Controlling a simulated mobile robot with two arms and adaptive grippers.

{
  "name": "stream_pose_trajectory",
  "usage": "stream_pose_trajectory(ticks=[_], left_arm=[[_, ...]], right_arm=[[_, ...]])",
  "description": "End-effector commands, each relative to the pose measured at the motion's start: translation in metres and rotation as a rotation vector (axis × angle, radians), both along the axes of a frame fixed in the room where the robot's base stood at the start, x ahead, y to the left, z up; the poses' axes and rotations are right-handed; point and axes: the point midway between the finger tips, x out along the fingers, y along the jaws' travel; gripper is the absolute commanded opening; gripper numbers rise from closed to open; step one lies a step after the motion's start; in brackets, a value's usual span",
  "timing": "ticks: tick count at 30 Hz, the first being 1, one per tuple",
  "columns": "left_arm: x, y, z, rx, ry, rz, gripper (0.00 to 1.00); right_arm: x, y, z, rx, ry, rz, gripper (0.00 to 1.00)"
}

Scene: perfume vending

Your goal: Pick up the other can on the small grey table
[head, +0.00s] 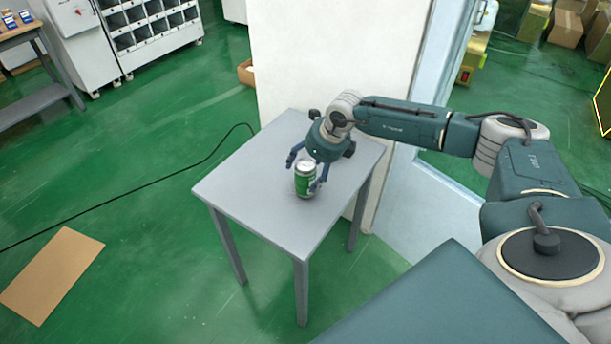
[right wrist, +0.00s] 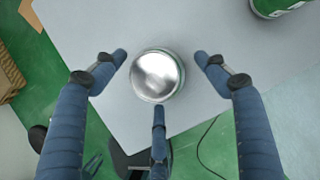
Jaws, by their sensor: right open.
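A green can with a silver lid (head: 305,181) stands upright on the small grey table (head: 245,196). My right gripper (head: 306,170) is over the table from the right, its spread blue fingers close around this can. In the right wrist view, a silver can lid (right wrist: 157,75) lies between the open fingers of my right gripper (right wrist: 160,80), with gaps at both side fingers; the lower finger overlaps or touches its rim. A second green can (right wrist: 280,6) is cut off at the top right edge there. I cannot make out a second can in the head view. My left gripper is out of view.
A white wall panel (head: 335,45) stands right behind the table. The table's left and front parts are clear. A black cable (head: 130,190) and a flat cardboard sheet (head: 52,275) lie on the green floor at the left. A grey bin rack (head: 150,28) stands at the back.

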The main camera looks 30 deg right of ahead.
Motion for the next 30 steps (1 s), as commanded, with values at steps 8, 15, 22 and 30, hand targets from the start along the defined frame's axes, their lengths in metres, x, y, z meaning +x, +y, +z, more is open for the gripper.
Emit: stream_pose_trajectory(ticks=[8, 15, 22, 30], left_arm=[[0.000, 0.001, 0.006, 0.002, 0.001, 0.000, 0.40], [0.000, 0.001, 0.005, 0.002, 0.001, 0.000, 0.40], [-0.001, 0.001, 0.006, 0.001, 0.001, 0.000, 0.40], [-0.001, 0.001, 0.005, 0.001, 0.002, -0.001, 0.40]], right_arm=[[0.009, 0.003, -0.021, 0.000, -0.001, 0.000, 0.73], [0.009, 0.003, -0.021, 0.002, -0.001, -0.001, 0.57], [0.010, 0.003, -0.020, 0.002, -0.004, -0.001, 0.18], [0.010, 0.003, -0.018, 0.002, -0.003, -0.001, 0.18]])
